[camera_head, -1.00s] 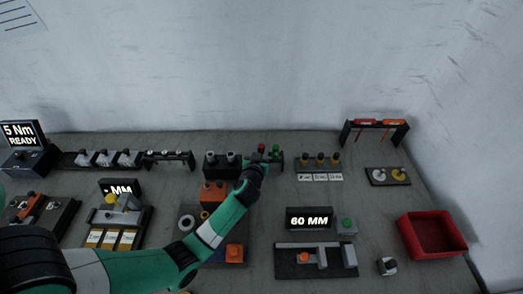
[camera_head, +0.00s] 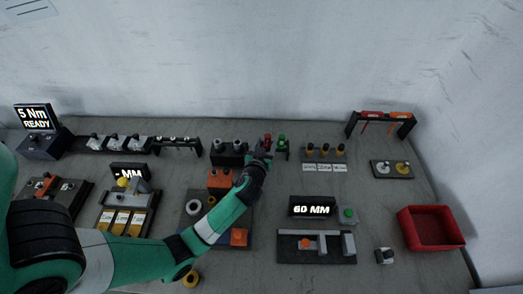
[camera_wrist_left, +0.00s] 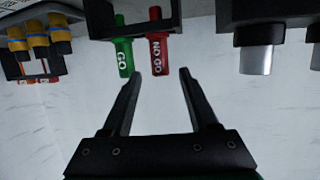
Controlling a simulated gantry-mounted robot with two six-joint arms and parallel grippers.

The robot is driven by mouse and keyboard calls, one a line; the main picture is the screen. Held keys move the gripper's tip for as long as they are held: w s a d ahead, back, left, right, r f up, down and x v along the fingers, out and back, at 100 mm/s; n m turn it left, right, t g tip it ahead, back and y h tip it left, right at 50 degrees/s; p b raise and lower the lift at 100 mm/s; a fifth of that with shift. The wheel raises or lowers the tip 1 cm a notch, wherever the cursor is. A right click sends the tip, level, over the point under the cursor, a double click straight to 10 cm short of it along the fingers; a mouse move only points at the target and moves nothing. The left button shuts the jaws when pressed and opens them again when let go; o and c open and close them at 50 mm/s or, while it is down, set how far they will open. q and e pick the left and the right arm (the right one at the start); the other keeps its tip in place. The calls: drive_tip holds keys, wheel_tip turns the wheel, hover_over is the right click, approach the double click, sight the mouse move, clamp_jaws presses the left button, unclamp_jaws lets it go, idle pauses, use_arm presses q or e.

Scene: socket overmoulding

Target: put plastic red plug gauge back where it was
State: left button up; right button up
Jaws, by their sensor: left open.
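The red plug gauge (camera_head: 267,140), marked NO GO, stands upright at the small black stand at the back of the bench, left of the green GO gauge (camera_head: 281,140). In the left wrist view, which looks upside down, the red gauge (camera_wrist_left: 158,45) is beside the green gauge (camera_wrist_left: 123,45). My left gripper (camera_wrist_left: 158,76) is open, with a fingertip on either side of the red gauge's free end and visible gaps. In the head view my left gripper (camera_head: 264,154) partly covers the stand. I cannot tell how fully the red gauge is seated. My right gripper is not in view.
A black block with grey-topped cylinders (camera_head: 229,150) stands close left of the gripper. Yellow-and-black gauges (camera_head: 324,151) stand to the right behind white labels. A red bin (camera_head: 432,230) is at the far right. The wall is behind.

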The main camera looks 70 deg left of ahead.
use_arm(q)
drive_tip(key=v, duration=0.7)
drive_tip(key=shift+s+d+p, duration=0.25)
drive_tip(key=shift+p, duration=0.15)
drive_tip(key=w+d+r+m+t+h, duration=0.1)
drive_tip(key=w+d+r+t, duration=0.25)
drive_tip(key=r, duration=0.55)
drive_tip(key=w+d+r+m+t+h, duration=0.1)
drive_tip(key=w+d+r+t, duration=0.15)
drive_tip(key=w+r, duration=0.45)
drive_tip(key=w+d+r+m+t+h, duration=0.1)
drive_tip(key=w+d+r+t, duration=0.2)
drive_tip(key=r, duration=0.8)
drive_tip(key=s+d+r+m+t+h, duration=0.2)
drive_tip(key=d+r, duration=0.3)
drive_tip(key=r, duration=0.4)
drive_tip(key=s+d+r+m+t+h, duration=0.3)
drive_tip(key=s+d+r+t+h, duration=0.1)
drive_tip(key=r, duration=0.6)
drive_tip(key=s+d+r+m+t+h, duration=0.3)
drive_tip(key=s+d+r+h, duration=0.1)
drive_tip(key=r, duration=0.5)
drive_tip(key=shift+s+d+r+t+h, duration=0.35)
drive_tip(key=shift+s+d, duration=0.4)
drive_tip(key=shift+d, duration=0.25)
